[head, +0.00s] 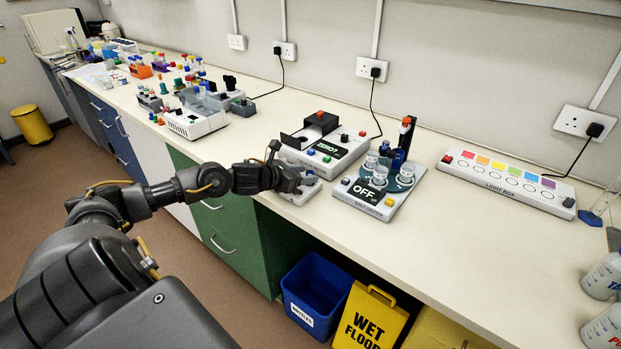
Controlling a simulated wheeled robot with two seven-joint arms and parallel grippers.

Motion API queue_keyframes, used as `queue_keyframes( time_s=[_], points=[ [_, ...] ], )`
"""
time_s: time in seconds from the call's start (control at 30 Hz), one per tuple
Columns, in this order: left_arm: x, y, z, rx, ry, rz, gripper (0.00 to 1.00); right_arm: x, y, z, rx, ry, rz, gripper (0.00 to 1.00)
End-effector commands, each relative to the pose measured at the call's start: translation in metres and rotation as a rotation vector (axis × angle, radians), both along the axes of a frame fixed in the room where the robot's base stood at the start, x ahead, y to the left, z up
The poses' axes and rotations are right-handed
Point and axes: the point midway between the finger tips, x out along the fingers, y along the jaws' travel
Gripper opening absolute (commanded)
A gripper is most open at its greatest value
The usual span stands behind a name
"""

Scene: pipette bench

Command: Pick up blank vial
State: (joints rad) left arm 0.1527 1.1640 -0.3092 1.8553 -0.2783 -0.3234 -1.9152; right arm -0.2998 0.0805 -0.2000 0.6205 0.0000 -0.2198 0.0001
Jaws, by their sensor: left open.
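My left gripper (309,181) reaches over the bench's front edge from the left. It is open, and its fingers are small and dark in the head view. A pale, low tray or block (303,194) lies at the fingers and is partly covered by them. I cannot make out a blank vial; one may be hidden behind the gripper. A white instrument (325,148) with a display reading "ZERO?" and a black raised lid stands just behind the gripper. My right gripper is not in view.
A meter (384,209) reading "OFF", with several clear cups on a teal disc, stands right of the gripper. A light box (507,184) lies farther right, with bottles (603,276) at the right edge. Racks (195,120) crowd the left. Clear benchtop (470,240) lies front right.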

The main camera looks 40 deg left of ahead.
Motion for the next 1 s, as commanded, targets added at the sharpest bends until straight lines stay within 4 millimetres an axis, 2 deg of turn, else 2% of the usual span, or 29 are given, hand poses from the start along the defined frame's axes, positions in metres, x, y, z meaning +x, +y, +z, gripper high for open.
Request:
queue_keyframes(
  time_s=[0.27, 0.37, 0.6, 0.67, 1.0],
  points=[
    [0.0032, -0.0009, -0.0015, 0.001, 0.000, -0.001, 0.48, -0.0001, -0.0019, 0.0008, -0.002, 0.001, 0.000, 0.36],
    [0.0031, -0.0009, -0.0014, 0.001, 0.000, -0.001, 0.37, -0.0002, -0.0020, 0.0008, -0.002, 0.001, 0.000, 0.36],
    [0.0030, -0.0009, -0.0014, 0.001, 0.000, 0.000, 0.06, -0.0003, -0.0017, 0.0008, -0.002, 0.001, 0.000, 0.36],
    [0.0031, -0.0008, -0.0012, 0.001, -0.001, 0.000, 0.00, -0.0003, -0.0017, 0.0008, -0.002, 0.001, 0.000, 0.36],
    [0.0034, -0.0005, 0.0027, 0.001, -0.002, -0.001, 0.00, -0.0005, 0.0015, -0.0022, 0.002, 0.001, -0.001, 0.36]
  ],
)
